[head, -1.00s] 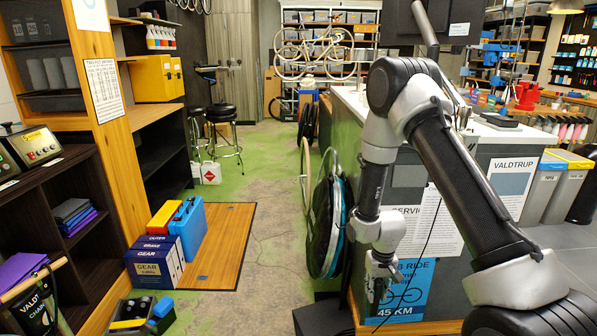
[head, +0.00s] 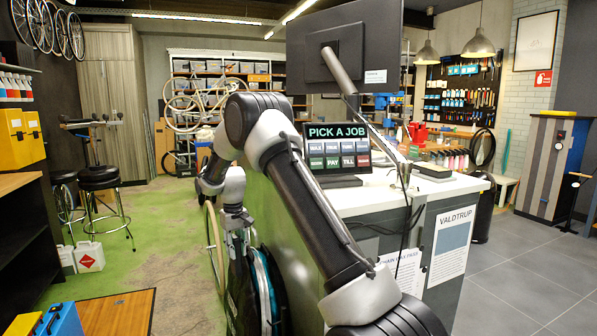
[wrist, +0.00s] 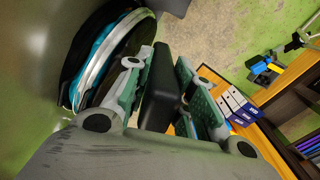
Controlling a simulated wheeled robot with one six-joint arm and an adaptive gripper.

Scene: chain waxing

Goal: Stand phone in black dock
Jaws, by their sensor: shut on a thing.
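My gripper (wrist: 163,75) is shut on a dark, flat block-like thing, which I take to be the phone (wrist: 160,92), in the wrist view. The green-padded fingers lie on either side of it. In the head view my gripper (head: 238,222) hangs low at the counter's left side, above the wheels; the phone cannot be made out there. I cannot pick out the black dock for certain. A low dark thing (head: 432,171) lies on the white counter top at the right, too small to identify.
The white counter (head: 440,190) carries a "PICK A JOB" screen (head: 337,147) and a large monitor (head: 345,50). Wheels (head: 262,290) lean against the counter's left side.

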